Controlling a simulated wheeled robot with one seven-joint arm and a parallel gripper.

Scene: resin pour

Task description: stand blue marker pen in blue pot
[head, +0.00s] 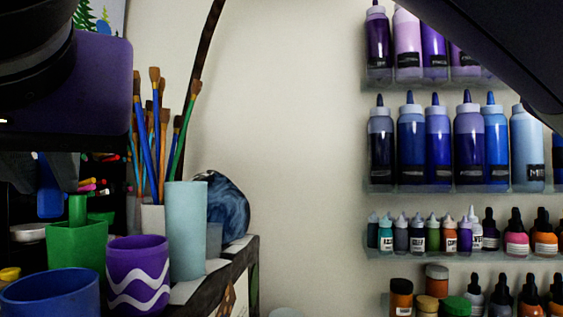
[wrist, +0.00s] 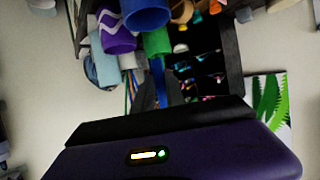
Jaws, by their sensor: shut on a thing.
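The blue marker pen (head: 49,200) is held by my gripper (head: 48,172) and hangs below it, roughly upright, at the left of the head view. In the wrist view the blue pen (wrist: 159,82) sticks out between my gripper's dark fingers (wrist: 166,98). The blue pot (head: 50,296) stands at the lower left of the head view, partly cut off by the frame. It also shows at the top of the wrist view (wrist: 146,14). The pen is apart from the blue pot, and its lower end is partly lost against the dark background.
A green pot (head: 76,248) with a green upright thing in it stands beside a purple wavy-striped pot (head: 137,272). A pale teal cylinder (head: 187,230) and several brushes (head: 163,140) stand behind. Shelves of bottles (head: 411,145) line the right wall.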

